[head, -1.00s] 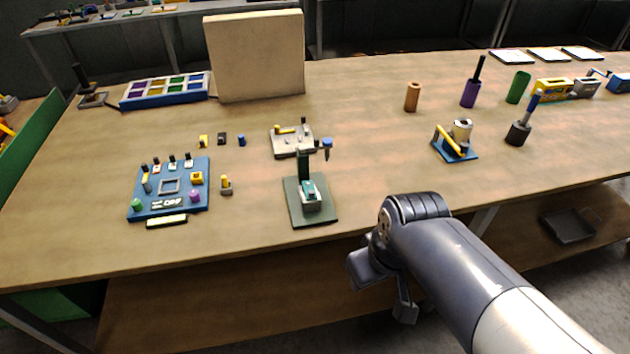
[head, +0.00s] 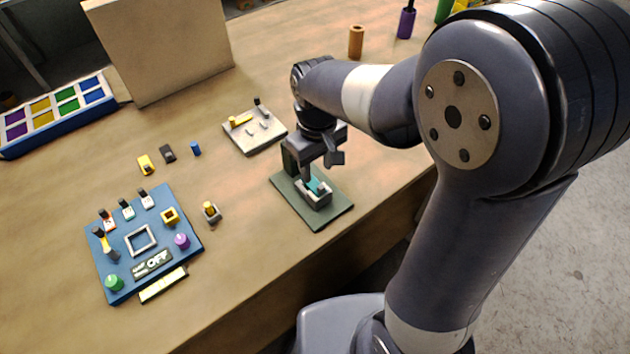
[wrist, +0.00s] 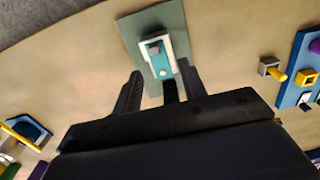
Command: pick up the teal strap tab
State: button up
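The teal strap tab (head: 317,187) sits in a pale grey block (head: 318,199) on a dark green base plate (head: 331,210). In the wrist view the teal tab (wrist: 160,66) lies in the white-grey block, with a small grey piece at its far end. My gripper (head: 321,166) is above the green fixture, pointing down. In the wrist view its two dark fingers (wrist: 159,72) are spread apart, one on each side of the near end of the tab, with nothing held. The fixture's dark post is partly hidden behind my gripper in the head view.
A grey tray (head: 262,141) with small parts lies behind the fixture. A blue panel (head: 130,235) with knobs is at left, with a small yellow-topped block (head: 211,212) between. A tall beige board (head: 160,50) stands at the back. The table's front edge is close to the fixture.

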aim_at(320, 186)
jog(key=shift+d+f+p, duration=0.2)
jog(key=shift+f, duration=1.45)
jog(key=shift+d+f+p, duration=0.15)
jog(key=shift+d+f, duration=0.05)
jog(key=shift+f, duration=1.45)
jog(key=shift+c, duration=0.6)
jog(key=c, duration=0.6)
jog(key=shift+r, duration=0.1)
jog(key=shift+c, duration=0.2)
